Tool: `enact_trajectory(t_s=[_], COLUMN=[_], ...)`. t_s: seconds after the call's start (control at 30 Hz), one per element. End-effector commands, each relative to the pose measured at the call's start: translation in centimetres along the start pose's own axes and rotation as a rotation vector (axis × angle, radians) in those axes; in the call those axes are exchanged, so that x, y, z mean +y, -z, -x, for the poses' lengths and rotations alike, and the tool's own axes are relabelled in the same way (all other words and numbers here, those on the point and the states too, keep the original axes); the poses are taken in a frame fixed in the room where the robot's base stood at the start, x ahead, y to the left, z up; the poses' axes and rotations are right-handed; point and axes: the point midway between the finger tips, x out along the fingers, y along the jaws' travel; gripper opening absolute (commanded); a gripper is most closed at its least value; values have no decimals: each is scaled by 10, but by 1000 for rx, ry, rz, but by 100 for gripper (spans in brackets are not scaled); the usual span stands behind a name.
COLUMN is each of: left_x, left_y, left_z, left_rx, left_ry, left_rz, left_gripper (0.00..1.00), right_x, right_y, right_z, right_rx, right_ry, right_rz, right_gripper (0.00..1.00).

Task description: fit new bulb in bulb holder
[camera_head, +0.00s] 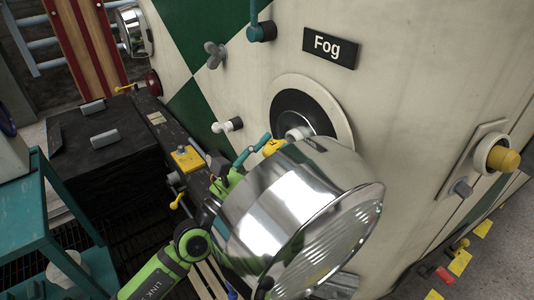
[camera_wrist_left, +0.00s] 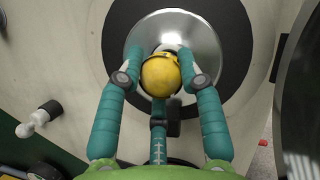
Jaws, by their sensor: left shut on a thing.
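My left gripper (camera_head: 268,142) reaches in from the left towards the round black recess under the "Fog" sign. My right gripper is not in view.
A large chrome lamp housing (camera_head: 290,205) with a glass front stands close in front of the recess and hides part of my left arm. The "Fog" sign (camera_head: 330,47) is above. A white knob (camera_head: 228,125) sticks out at left. A teal frame (camera_head: 40,220) stands lower left.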

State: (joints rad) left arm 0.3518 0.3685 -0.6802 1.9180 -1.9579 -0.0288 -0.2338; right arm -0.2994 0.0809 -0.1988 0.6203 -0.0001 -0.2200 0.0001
Motion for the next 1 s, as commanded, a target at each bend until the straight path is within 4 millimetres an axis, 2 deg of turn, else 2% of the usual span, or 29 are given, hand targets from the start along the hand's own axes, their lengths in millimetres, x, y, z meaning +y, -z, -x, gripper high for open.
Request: enact_trajectory(t_s=[0.4, 0.73, 0.77, 0.8, 0.83, 1.0], left_x=[0, 0, 0, 0, 0, 0], left_y=[5, 5, 5, 5, 5, 5], left_z=[-11, -12, -12, -12, -12, -12], left_rx=[0, 0, 0, 0, 0, 0], left_ry=[1, 1, 1, 1, 1, 1], left_rz=[0, 0, 0, 0, 0, 0], left_gripper=[12, 12, 41, 57, 64, 64], right_x=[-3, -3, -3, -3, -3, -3], right_y=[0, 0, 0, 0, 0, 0], right_z=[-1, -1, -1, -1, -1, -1], right_rx=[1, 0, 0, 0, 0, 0], right_ry=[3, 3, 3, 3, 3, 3], right_rz=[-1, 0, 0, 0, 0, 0], right_gripper=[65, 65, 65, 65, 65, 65])
